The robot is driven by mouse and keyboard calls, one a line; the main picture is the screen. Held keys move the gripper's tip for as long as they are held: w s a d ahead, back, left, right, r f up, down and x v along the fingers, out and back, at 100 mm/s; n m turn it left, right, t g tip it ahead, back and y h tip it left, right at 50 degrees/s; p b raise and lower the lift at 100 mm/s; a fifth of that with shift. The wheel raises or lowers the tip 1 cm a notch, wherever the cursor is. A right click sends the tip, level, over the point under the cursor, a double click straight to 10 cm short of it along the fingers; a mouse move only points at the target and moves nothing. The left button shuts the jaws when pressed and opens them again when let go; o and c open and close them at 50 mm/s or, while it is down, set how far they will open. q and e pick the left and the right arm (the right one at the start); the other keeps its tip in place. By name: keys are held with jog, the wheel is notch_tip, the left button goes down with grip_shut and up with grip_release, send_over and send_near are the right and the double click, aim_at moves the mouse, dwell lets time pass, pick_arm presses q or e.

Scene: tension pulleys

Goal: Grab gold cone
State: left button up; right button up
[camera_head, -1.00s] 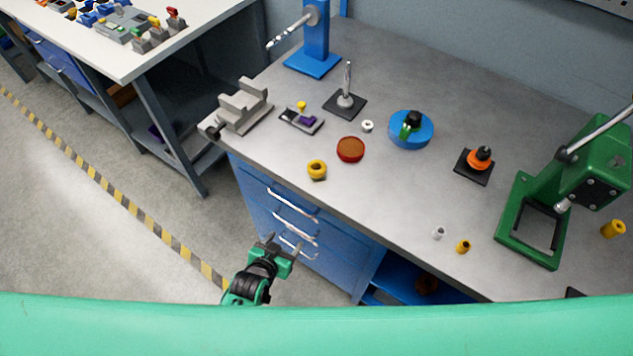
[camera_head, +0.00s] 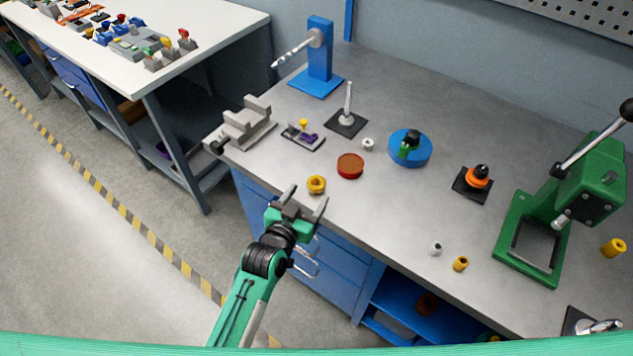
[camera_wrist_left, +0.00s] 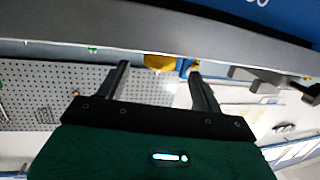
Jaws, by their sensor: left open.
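A gold, rounded piece with a hole in its top (camera_head: 316,184) sits near the front edge of the grey bench, left of a red round dish. It is the gold thing closest to my left gripper; I cannot tell for certain that it is the cone. My left gripper (camera_head: 309,196) is open and empty, its fingers pointing at this piece from the front edge. In the left wrist view, a gold shape (camera_wrist_left: 160,62) shows beyond and between the open fingers (camera_wrist_left: 159,70). Two other small gold pieces stand farther right, one near the front (camera_head: 460,264) and one beyond the green press (camera_head: 613,247).
The red dish (camera_head: 350,166), a purple-and-grey fixture (camera_head: 302,136) and a grey vise (camera_head: 245,124) stand near the gold piece. A blue turntable (camera_head: 422,151) and green press (camera_head: 512,262) are farther right. The bench front between the red dish and the small white piece (camera_head: 436,249) is clear.

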aim_at(312, 190)
pick_arm(q)
jog(key=p+x, duration=0.1)
jog(key=x, duration=0.4)
jog(key=shift+r+p, duration=0.15)
jog(key=shift+p, duration=0.2)
jog(key=shift+w+d, duration=0.25)
jog(key=shift+w, duration=0.25)
jog(key=c, duration=1.1)
